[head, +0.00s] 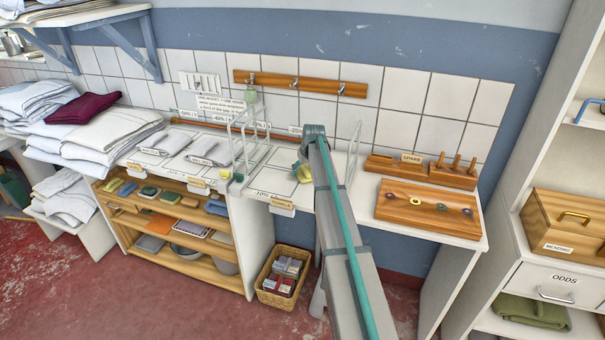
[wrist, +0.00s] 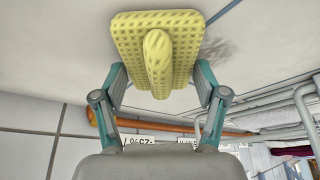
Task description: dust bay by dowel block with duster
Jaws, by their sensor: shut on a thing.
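The duster is a yellow waffle-textured pad with a rounded yellow grip (wrist: 158,52). In the wrist view my gripper (wrist: 158,85) is shut on it, with a finger on each side. In the head view a bit of the yellow duster (head: 303,173) shows left of my arm, low over the white bench (head: 345,195); my arm hides most of the gripper. A grey smudge (wrist: 218,50) lies on the pale surface beside the pad in the wrist view. The wooden dowel block (head: 453,176), with several upright pegs, stands at the bench's right back.
Wire dividers stand left (head: 245,150) and right (head: 353,150) of the duster. A wooden board with rings (head: 425,222) lies at the right. A hook rail (head: 300,84) is on the tiles. Folded grey cloths (head: 165,143) lie left. A basket (head: 283,290) stands below.

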